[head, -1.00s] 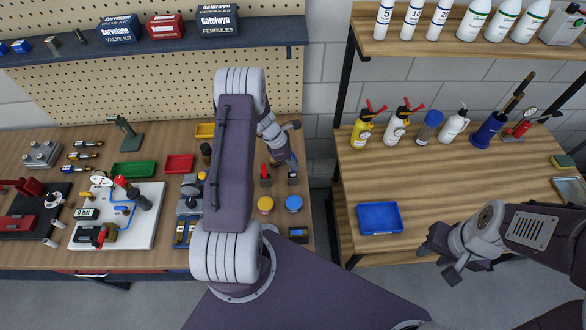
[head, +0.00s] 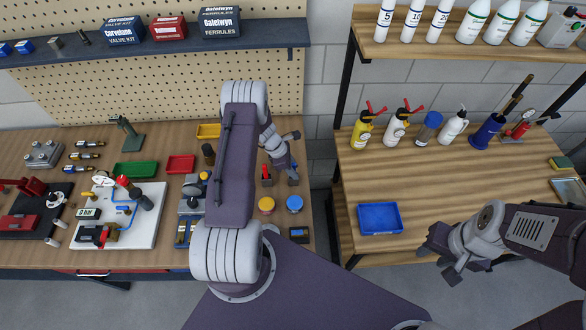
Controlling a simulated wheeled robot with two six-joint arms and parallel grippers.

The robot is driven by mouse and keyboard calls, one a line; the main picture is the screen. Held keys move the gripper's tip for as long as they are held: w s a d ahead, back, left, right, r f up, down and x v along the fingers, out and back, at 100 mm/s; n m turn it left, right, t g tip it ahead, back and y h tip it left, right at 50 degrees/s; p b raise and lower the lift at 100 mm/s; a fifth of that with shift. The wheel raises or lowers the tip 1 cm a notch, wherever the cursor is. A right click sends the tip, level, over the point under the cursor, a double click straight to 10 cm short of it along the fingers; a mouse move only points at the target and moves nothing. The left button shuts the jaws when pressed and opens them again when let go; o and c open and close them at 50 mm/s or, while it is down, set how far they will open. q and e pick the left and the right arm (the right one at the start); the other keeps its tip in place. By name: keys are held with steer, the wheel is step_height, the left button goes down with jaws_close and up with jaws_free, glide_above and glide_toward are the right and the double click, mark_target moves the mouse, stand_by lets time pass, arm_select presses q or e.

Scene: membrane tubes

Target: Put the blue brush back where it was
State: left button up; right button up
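My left gripper (head: 288,164) is low over the workbench, at the small dark holder to the right of a red-topped piece (head: 266,175) in a similar holder. No blue brush can be made out now; the gripper hides the top of that right holder. Whether the fingers are shut on a brush there is too small and hidden to tell. My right gripper (head: 441,258) is open and empty, in front of the right wooden table.
An orange round piece (head: 266,205) and a blue round piece (head: 294,204) sit just in front of the holders. A blue tray (head: 380,218) lies on the right table. Bottles, including a yellow one (head: 361,131), stand along its back. Its middle is clear.

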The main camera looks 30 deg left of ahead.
arm_select(q)
steer(key=shift+r, duration=0.25)
steer(key=shift+a+r, duration=0.15)
steer(key=shift+r, duration=0.05)
steer(key=b+v, duration=0.3)
steer(key=v, duration=0.7)
steer(key=s+d+r+m+g+y, duration=0.2)
steer(key=s+d+r+m, duration=0.6)
steer(key=m, duration=0.4)
steer(key=s+d+r+m+y, duration=0.2)
steer(key=s+d+m, duration=0.6)
steer(key=m, duration=0.4)
step_height(320, 180, down, 11)
steer(key=a+b, duration=0.1)
steer(key=b, duration=0.9)
steer(key=shift+t+b, duration=0.4)
